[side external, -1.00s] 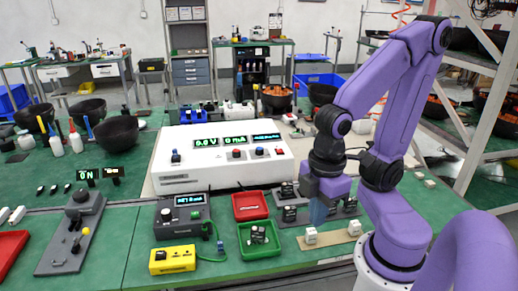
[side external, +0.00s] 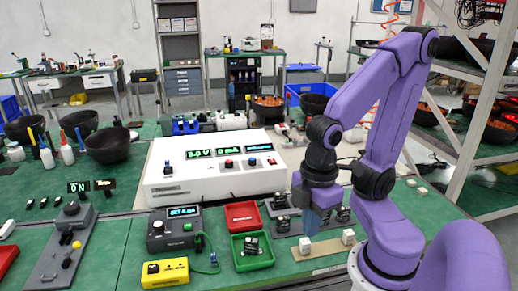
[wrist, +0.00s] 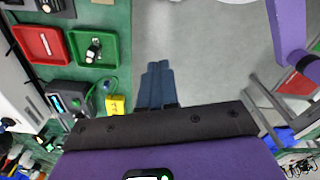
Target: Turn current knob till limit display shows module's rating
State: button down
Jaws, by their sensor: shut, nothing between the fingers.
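A white power unit (side external: 215,178) stands at the middle of the bench. Its green displays seem to read 0.0 V and 0 mA; the third (side external: 259,147) is too small to read. My gripper (side external: 312,230) is shut and empty, right of the trays.
A red tray (side external: 242,216) and a yellow box (side external: 165,273) sit near the grey box. Dark modules stand on grey plates (side external: 285,232) behind my gripper. White blocks on a tan strip (side external: 322,249) are close to its fingers. A lever panel (side external: 62,246) is at left.

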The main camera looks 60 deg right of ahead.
jog(key=c, duration=1.5)
grip_release()
jog(key=o, duration=0.5)
jog(key=shift+w+a+r, duration=0.1)
jog(key=shift+w+a, duration=0.05)
jog(key=shift+w, duration=0.15)
jog(key=shift+o, duration=1.1)
jog(key=w+r+m, duration=0.3)
jog(key=w+m, duration=0.4)
jog(key=w, duration=0.4)
jog(key=shift+w+a+r, duration=0.25)
jog(key=shift+w+a, duration=0.15)
jog(key=shift+a, duration=0.05)
jog(key=w+d+r+m, duration=0.1)
jog(key=w+d+m, duration=0.2)
jog(key=w, duration=0.3)
jog(key=w+d+r+m, duration=0.1)
jog(key=w+d+m, duration=0.25)
jog(key=w, duration=0.25)
jog(key=r+m, duration=0.1)
jog(key=m, duration=1.2)
send_over(252, 159)
notch_tip(252, 159, down, 16)
jog(key=shift+d+f, duration=0.1)
jog(key=shift+f, duration=0.05)
